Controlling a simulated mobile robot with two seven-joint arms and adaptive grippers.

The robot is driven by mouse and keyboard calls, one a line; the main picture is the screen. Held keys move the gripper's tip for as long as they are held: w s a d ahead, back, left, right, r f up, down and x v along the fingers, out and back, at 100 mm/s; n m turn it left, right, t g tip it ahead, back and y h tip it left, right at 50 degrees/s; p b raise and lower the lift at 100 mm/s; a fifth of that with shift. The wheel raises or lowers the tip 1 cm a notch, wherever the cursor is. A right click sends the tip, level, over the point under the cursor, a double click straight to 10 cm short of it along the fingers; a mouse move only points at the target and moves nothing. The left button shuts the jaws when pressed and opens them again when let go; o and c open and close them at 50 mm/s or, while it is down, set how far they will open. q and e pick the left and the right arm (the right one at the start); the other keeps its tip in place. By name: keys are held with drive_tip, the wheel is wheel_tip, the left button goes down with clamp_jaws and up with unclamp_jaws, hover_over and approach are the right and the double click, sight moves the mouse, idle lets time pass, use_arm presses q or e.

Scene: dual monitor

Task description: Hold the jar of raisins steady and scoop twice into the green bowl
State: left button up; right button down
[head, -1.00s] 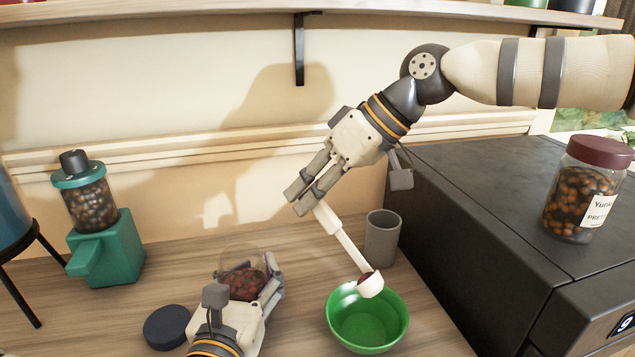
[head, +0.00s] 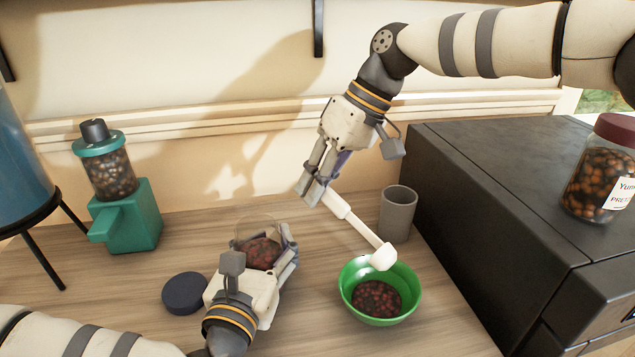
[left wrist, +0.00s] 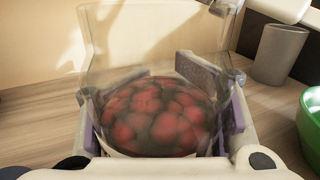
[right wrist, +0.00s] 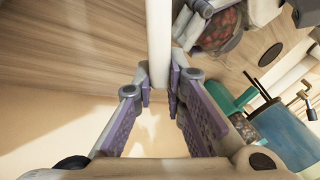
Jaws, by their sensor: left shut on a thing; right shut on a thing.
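The clear jar of raisins (head: 262,249) stands on the counter, partly full of dark red raisins; it fills the left wrist view (left wrist: 155,115). My left gripper (head: 290,243) is shut around the jar. The green bowl (head: 400,311) stands to the right of the jar with dark red raisins inside it. My right gripper (head: 312,190) is shut on the handle of a white scoop (head: 362,227), whose head is over the bowl's back rim, tilted. The handle also shows in the right wrist view (right wrist: 159,45). I cannot see raisins in the scoop head.
A grey cup (head: 397,213) stands behind the bowl. A dark lid (head: 185,293) lies left of the jar. A teal grinder (head: 130,215) stands farther left. A black box (head: 500,210) with a pretzel jar (head: 598,170) on top bounds the right side.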

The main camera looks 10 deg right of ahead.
idle(0.4)
drive_tip(key=s+r+t+y, duration=0.1)
drive_tip(key=r, duration=0.1)
drive_tip(key=s+d+r+t+y, duration=0.1)
drive_tip(key=r+t, duration=0.1)
drive_tip(key=s+r+n+t+y, duration=0.1)
drive_tip(key=r, duration=0.1)
drive_tip(key=shift+d+r, duration=0.25)
drive_tip(key=shift+d, duration=0.15)
drive_tip(key=s+d+r+n+t+y, duration=0.3)
drive_tip(key=s+d+r+t+y, duration=0.2)
drive_tip(key=s+r, duration=0.3)
drive_tip(key=shift+s+d+t+y, duration=0.15)
drive_tip(key=shift+s+t+y, duration=0.25)
drive_tip(key=shift+s+t, duration=0.35)
drive_tip(key=shift+w, duration=0.1)
drive_tip(key=w+a+r, duration=0.2)
drive_tip(key=w+a, duration=0.2)
drive_tip(key=a, duration=0.4)
drive_tip(key=w+a+r, duration=0.1)
drive_tip(key=w+a, duration=0.2)
drive_tip(key=a, duration=0.5)
wheel_tip(320, 180, down, 12)
drive_tip(key=shift+w, duration=0.1)
